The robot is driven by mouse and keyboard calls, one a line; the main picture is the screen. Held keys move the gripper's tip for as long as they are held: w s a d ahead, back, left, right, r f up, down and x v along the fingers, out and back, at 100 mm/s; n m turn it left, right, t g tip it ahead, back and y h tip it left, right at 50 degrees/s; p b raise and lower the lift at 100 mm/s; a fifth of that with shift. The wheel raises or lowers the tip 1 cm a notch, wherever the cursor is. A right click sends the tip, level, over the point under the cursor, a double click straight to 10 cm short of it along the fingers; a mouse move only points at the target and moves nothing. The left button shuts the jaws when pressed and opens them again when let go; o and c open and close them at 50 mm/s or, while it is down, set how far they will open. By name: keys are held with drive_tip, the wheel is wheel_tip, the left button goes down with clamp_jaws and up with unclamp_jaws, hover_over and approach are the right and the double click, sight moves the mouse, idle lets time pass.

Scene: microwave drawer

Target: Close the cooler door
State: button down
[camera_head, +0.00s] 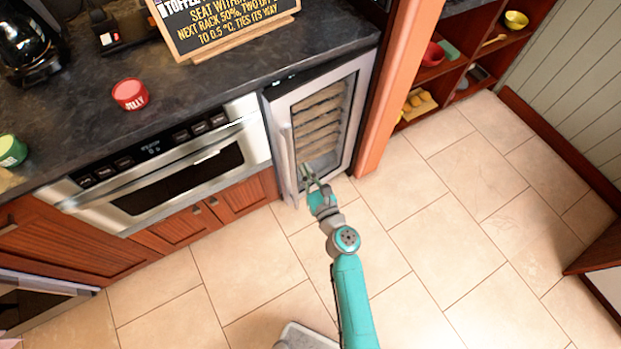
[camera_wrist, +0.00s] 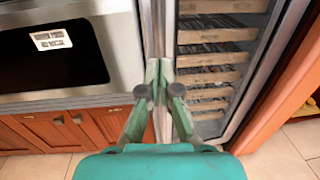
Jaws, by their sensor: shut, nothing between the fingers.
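The cooler (camera_head: 318,125) is built in under the counter, to the right of the microwave drawer. Its door has a pale metal frame (camera_head: 350,85) and a glass pane with several wooden shelves behind it. A vertical handle (camera_head: 287,155) runs along the door's left side. The door looks near its front opening; I cannot tell whether a narrow gap is there. My gripper (camera_head: 306,172) is shut and empty at the lower door front, right of the handle. In the wrist view its fingertips (camera_wrist: 159,70) overlap the metal door edge and handle; contact is unclear.
The microwave drawer (camera_head: 165,185) and wooden cabinet doors (camera_head: 240,197) are left of the cooler. An orange-brown wooden post (camera_head: 392,85) stands close on its right. Open shelves (camera_head: 470,40) are beyond. The tiled floor (camera_head: 440,225) in front is clear.

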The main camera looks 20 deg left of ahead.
sight(290, 142)
drive_tip(key=x, duration=0.8)
drive_tip(key=shift+w+a, duration=0.15)
drive_tip(key=shift+a, duration=0.1)
